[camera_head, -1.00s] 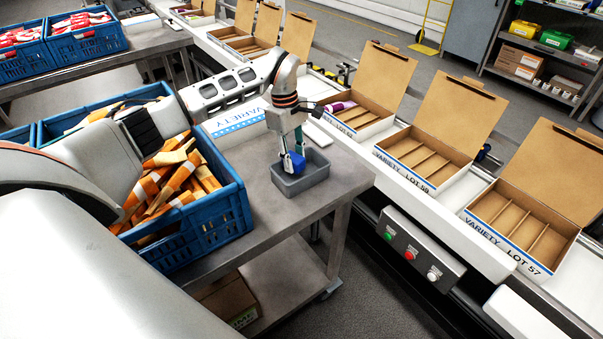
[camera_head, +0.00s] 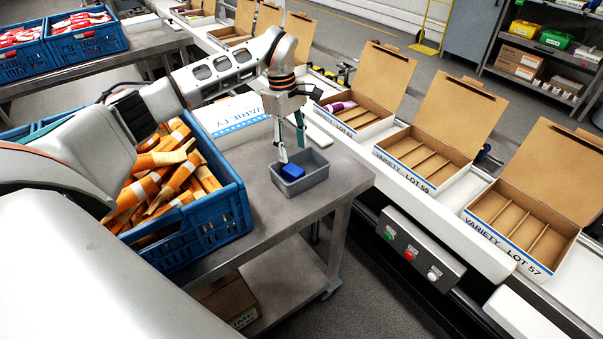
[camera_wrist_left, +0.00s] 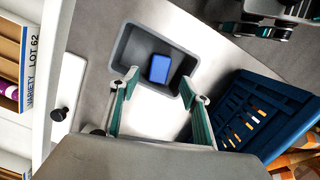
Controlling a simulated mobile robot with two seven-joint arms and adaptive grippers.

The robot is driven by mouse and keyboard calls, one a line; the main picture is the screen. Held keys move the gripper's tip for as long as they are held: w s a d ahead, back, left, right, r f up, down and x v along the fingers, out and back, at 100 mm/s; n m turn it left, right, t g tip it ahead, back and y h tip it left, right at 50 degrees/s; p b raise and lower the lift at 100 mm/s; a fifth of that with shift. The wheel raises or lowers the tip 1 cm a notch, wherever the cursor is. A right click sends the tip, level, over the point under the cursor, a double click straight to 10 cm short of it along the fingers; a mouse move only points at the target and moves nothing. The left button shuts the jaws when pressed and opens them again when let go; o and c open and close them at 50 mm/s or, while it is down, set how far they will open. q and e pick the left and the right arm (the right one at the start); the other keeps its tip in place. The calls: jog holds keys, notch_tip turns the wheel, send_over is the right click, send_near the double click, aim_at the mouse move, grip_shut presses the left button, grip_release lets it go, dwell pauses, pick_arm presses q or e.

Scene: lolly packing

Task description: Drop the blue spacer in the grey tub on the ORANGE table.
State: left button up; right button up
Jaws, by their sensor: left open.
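The blue spacer (camera_head: 292,171) lies inside the small grey tub (camera_head: 318,174), on the metal table (camera_head: 257,213) that also bears the crate of orange packets. The left wrist view shows the spacer (camera_wrist_left: 160,68) within the tub (camera_wrist_left: 124,52), near the middle of its floor. My left gripper (camera_head: 292,151) is above the tub, fingers down and apart, with nothing between them. In the left wrist view its open fingertips (camera_wrist_left: 159,82) frame the near side of the tub.
A blue crate (camera_head: 228,212) of orange-wrapped packets stands left of the tub. Open cartons (camera_head: 425,150) line the conveyor to the right. The tabletop in front of the tub is clear.

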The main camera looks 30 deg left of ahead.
pick_arm(q)
notch_tip(320, 180, up, 8)
jog(key=a, duration=0.1)
jog(key=shift+f, duration=0.15)
dwell(0.4)
